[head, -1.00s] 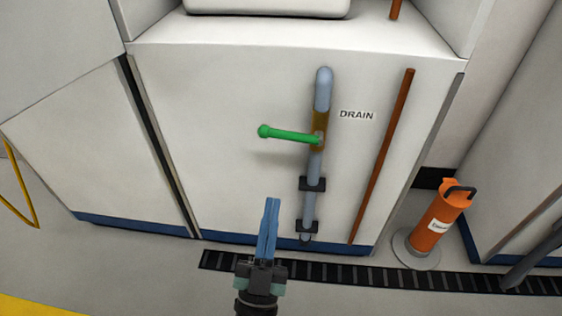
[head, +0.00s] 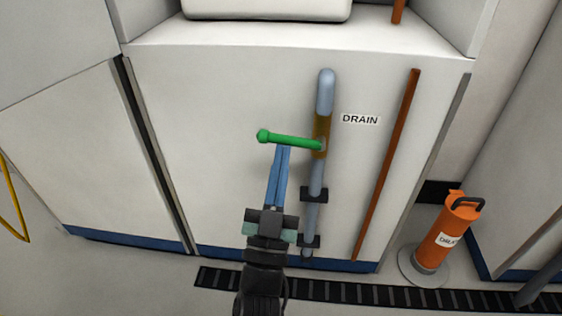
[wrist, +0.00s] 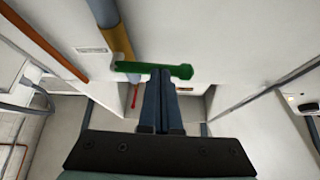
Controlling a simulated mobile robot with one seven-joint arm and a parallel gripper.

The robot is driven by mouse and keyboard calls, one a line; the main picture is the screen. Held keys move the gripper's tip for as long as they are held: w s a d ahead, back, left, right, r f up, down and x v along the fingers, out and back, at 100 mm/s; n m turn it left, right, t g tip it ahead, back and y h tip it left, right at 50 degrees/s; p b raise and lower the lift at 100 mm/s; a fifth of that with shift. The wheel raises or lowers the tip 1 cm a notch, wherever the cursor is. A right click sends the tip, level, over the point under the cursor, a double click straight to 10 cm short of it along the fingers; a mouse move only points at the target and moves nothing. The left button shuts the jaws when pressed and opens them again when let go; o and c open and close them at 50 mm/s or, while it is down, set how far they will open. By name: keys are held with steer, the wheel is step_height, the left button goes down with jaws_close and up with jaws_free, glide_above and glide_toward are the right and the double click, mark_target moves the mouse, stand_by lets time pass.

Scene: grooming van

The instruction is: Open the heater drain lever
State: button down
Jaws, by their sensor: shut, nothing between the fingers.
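The green drain lever (head: 289,140) sticks out to the left, nearly level, from a brass valve body (head: 322,128) on a grey vertical pipe (head: 317,178). A DRAIN label (head: 360,119) is to its right. My gripper (head: 282,149) has its blue fingers pressed together and pointing up, with the tips just at the lower edge of the lever near its middle. In the wrist view the lever (wrist: 155,68) lies across the view at the tips of the closed fingers (wrist: 162,75). I cannot tell whether the tips touch it.
A brown-orange pipe (head: 387,165) runs down the white cabinet front at right. Black brackets (head: 314,194) hold the grey pipe. An orange canister (head: 446,235) stands on the floor at right, by a dark floor grate (head: 345,292). The cabinet front left of the lever is clear.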

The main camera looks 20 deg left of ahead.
steer(key=shift+r+h+p, duration=0.15)
steer(key=shift+h+p, duration=0.15)
steer(key=shift+p, duration=0.05)
steer(key=shift+r+m+h+p, duration=0.1)
steer(key=shift+m+h+p, duration=0.3)
steer(key=shift+m+p, duration=0.25)
steer(key=shift+r+m, duration=0.1)
steer(key=shift+m, duration=0.25)
steer(key=d+r+m+g+h+p, duration=0.1)
steer(key=r+m+g+h+p, duration=0.2)
steer(key=m+p, duration=0.6)
steer(key=w+d+r+m+g+h+p, duration=0.1)
steer(key=d+r+m+g+h+p, duration=0.1)
steer(key=m+h+p, duration=0.4)
steer(key=shift+d+r+m+g+h+p, duration=0.3)
steer(key=shift+r+m+g+p, duration=0.5)
steer(key=shift+m+p, duration=3.05)
steer(key=n+p, duration=0.3)
